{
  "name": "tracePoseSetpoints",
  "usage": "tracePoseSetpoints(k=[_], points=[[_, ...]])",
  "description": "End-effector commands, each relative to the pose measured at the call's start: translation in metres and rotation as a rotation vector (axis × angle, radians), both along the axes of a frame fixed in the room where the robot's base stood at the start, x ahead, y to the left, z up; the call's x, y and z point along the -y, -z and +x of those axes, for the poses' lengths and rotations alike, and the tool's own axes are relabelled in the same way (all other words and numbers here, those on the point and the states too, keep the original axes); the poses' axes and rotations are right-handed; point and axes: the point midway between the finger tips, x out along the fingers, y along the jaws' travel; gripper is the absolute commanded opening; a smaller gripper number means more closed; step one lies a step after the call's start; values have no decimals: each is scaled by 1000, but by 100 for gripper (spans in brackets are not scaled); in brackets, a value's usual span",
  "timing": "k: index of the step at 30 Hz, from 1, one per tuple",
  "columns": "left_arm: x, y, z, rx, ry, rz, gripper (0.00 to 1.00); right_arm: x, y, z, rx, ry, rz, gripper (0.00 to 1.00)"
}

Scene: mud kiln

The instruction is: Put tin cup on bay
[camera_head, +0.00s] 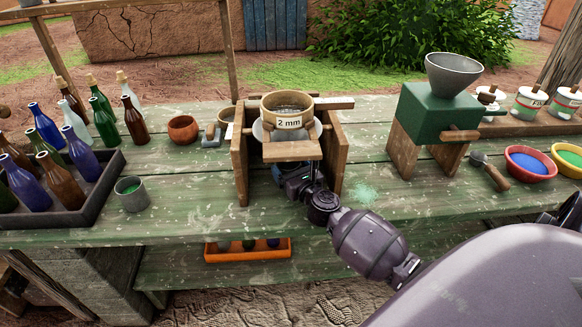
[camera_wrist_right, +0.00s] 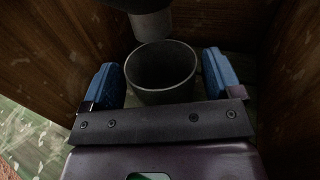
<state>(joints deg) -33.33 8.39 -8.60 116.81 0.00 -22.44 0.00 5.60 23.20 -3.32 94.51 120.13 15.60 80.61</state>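The wooden bay (camera_head: 240,165) is the stand under the "2 mm" sieve (camera_head: 288,108), with upright side boards. My right gripper (camera_head: 300,180) reaches into it from the front. In the right wrist view, a dark grey tin cup (camera_wrist_right: 160,95) stands upright between the two blue fingers of my right gripper (camera_wrist_right: 164,85). The fingers are spread, with a narrow gap visible at the cup's sides. A grey spout (camera_wrist_right: 152,24) hangs just above the cup's far rim. This cup is hidden in the head view. My left gripper is out of view.
Another grey cup with green inside (camera_head: 131,194) stands beside the dark bottle crate (camera_head: 95,212) on the left. A green grinder (camera_head: 428,115) and bowls of coloured powder (camera_head: 530,164) are on the right. An orange tray (camera_head: 225,252) sits on the lower shelf.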

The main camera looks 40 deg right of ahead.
Motion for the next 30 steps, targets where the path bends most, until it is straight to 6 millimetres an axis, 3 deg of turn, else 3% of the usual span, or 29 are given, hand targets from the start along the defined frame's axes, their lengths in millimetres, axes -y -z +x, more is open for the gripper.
tracePoseSetpoints(k=[13, 30], points=[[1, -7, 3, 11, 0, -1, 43, 0, -8, 0, 3, 0, -2, 95], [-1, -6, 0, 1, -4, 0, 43, -14, -4, -91, 0, 1, 1, 95]])
